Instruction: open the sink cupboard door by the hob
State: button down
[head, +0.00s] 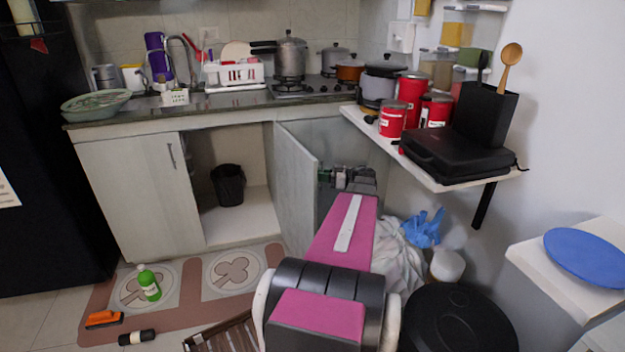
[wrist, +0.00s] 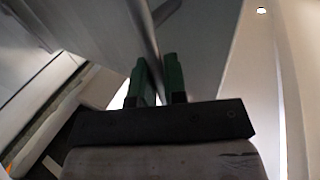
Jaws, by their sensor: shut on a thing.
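The sink cupboard door by the hob (head: 297,185) stands swung well out from the cupboard front. Its pale inner face shows in the head view, and its handle side is turned away. My gripper (head: 325,178) is at the far side of the door, partly hidden by the door's edge. In the wrist view, the green fingers of my gripper (wrist: 159,82) are shut around the thin bar handle (wrist: 147,40) on the grey door face (wrist: 85,25).
The left cupboard door (head: 130,190) is shut. A black bin (head: 229,184) stands inside the open cupboard. White and blue bags (head: 424,230) crowd the right.

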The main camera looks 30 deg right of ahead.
jog(key=shift+s+d, duration=0.1)
jog(key=shift+d, duration=0.65)
jog(key=c, duration=1.2)
grip_release()
jog(key=shift+d, duration=0.15)
jog(key=v, duration=1)
jog(key=shift+s+d, duration=0.2)
jog(key=shift+s, duration=0.1)
